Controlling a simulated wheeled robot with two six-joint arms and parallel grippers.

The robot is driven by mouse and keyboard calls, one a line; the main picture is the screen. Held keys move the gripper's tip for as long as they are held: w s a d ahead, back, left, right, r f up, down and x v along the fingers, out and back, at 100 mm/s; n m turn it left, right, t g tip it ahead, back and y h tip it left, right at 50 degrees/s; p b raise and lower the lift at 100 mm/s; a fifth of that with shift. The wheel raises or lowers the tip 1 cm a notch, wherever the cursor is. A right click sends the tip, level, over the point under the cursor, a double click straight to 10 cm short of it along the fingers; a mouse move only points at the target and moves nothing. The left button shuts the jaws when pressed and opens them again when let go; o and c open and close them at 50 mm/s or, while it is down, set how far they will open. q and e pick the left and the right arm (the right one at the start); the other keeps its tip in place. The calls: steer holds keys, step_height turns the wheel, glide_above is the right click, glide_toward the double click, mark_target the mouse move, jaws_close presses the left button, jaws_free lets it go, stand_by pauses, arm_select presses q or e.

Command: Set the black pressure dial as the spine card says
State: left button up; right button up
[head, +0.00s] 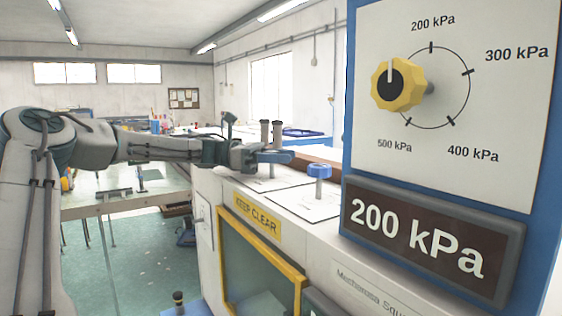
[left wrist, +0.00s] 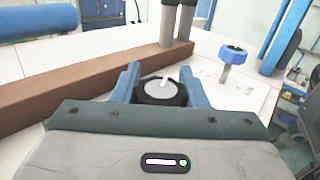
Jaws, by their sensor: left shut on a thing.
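My left gripper (head: 277,157) reaches over the white machine's top in the head view. In the left wrist view its blue fingers (left wrist: 158,88) are shut on a black dial (left wrist: 150,97) with a grey face and a white mark. The mark points up and slightly right in that view. The dial is hidden in the head view. A yellow knob (head: 411,90) with a black centre stands on the upright panel (head: 510,130), its white line pointing up, towards 200 kPa. A dark display (head: 420,237) below reads "200 kPa". I cannot identify a spine card. My right gripper is not in view.
A blue knob (head: 319,171) stands on the machine top, also in the left wrist view (left wrist: 233,54). Two grey posts (head: 277,135) rise beside my gripper. A brown bar (left wrist: 90,88) runs alongside. A yellow-framed window (head: 262,262) lies below a "KEEP CLEAR" label.

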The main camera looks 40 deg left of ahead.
arm_select(q)
steer(key=shift+f, duration=0.15)
steer(key=o, duration=1)
steer(key=shift+r+b, duration=0.6)
steer(key=shift+b, duration=0.05)
steer(key=shift+s+d+r+b, duration=0.1)
steer(key=shift+s+r+b, duration=0.05)
steer(key=shift+r+b, duration=0.35)
steer(key=shift+s+d+r+b, duration=0.1)
steer(key=shift+s+r+b, duration=0.05)
steer(key=shift+r+b, duration=0.35)
steer(key=s+d+b, duration=0.2)
steer(key=s+d, duration=0.1)
steer(key=s+d+r+b, duration=0.1)
steer(key=s+d+b, duration=0.1)
steer(key=s+d, duration=0.1)
steer(key=s+d+b, duration=0.2)
steer(key=s, duration=0.3)
steer(key=shift+d+r, duration=0.3)
steer(key=shift+d, duration=0.1)
steer(key=shift+s+d+r, duration=0.15)
steer(key=shift+s+d, duration=0.25)
steer(key=shift+s, duration=0.05)
